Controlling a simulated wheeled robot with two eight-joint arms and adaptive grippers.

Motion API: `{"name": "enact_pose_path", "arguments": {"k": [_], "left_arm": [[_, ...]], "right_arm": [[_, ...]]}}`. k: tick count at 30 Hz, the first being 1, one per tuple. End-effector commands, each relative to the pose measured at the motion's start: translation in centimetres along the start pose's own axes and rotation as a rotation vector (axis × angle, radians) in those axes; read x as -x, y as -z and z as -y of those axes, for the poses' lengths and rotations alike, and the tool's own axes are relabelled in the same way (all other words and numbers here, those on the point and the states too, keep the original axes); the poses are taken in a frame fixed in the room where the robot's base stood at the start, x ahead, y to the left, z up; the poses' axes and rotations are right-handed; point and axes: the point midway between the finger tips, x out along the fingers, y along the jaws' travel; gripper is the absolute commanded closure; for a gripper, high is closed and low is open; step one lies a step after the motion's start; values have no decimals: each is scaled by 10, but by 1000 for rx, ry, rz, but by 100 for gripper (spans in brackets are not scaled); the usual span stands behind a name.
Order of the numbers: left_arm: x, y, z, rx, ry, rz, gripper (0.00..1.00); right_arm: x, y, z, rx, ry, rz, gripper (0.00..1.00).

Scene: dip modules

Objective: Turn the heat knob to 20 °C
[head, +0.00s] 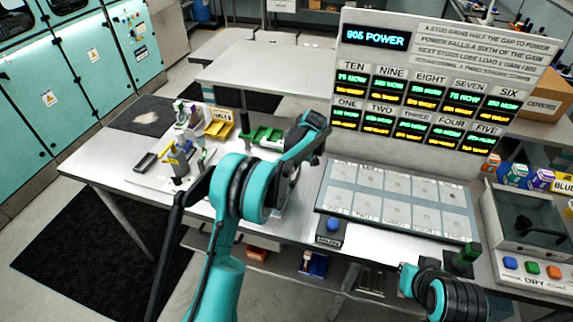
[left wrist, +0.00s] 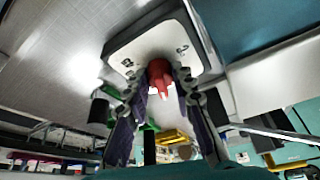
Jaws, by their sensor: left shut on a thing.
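A red knob (left wrist: 160,72) with a pale pointer mark stands out from a white-faced panel (left wrist: 140,55) with a dark rounded border, in the left wrist view. Small dark markings sit on either side of the knob, too blurred to read surely. My left gripper (left wrist: 161,88) has a finger on each side of the knob and is shut on it. In the head view my left arm (head: 240,195) reaches over the bench; its fingers and the knob are hidden there. My right arm (head: 440,295) is at the lower right; its fingertips cannot be made out.
A large display board (head: 445,80) stands at the back of the bench, with a tray of pale square plates (head: 395,205) before it. A blue button (head: 333,225) is by the tray's front left corner.

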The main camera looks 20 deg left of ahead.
Motion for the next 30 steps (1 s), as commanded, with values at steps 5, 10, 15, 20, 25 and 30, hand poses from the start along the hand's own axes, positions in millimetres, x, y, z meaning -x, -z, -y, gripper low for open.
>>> {"name": "enact_pose_path", "arguments": {"k": [5, 10, 15, 20, 25, 30], "left_arm": [[0, 0, -3, 154, 64, 1, 100], [0, 1, -4, 292, 121, 1, 100], [0, 1, -5, 408, 168, 2, 100], [0, 1, -6, 490, 202, 2, 100], [-1, 2, -6, 545, 225, 1, 100], [-1, 2, -6, 571, 235, 2, 100]], "right_arm": [[2, 1, 0, 0, 0, 0, 100], [3, 2, 0, 0, 0, 0, 100], [5, 4, 0, 0, 0, 0, 100], [6, 4, 0, 0, 0, 0, 100], [7, 5, 0, 0, 0, 0, 100], [7, 5, 0, 0, 0, 0, 100]]}}
